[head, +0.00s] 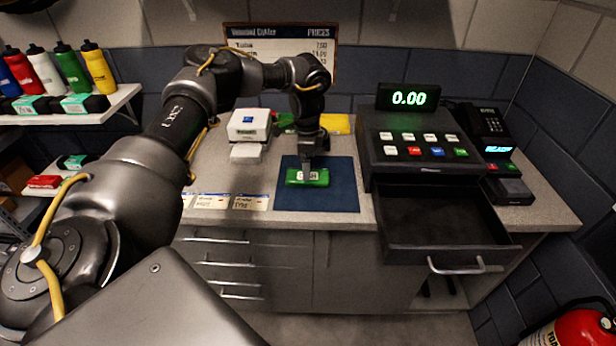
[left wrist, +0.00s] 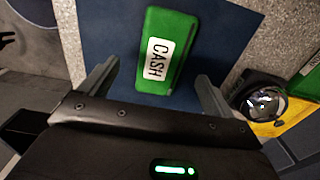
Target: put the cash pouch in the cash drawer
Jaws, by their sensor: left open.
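The green cash pouch (head: 318,178) with a white label lies on the blue mat (head: 340,198) on the counter. In the left wrist view the pouch (left wrist: 172,30) reads CASH and lies ahead of the fingers, roughly centred between them. My left gripper (head: 307,174) points down just above the pouch; in the left wrist view its fingers (left wrist: 157,85) are apart with nothing between the tips that I can see held. The cash drawer (head: 440,222) is pulled out below the register (head: 420,145), and its inside looks empty. My right gripper is not in view.
A card terminal (head: 508,170) and phone stand right of the register. A white printer (head: 248,126) and a yellow item (head: 336,123) stand behind the mat. Paper cards (head: 230,202) lie along the front edge. A bottle shelf (head: 75,117) is at left.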

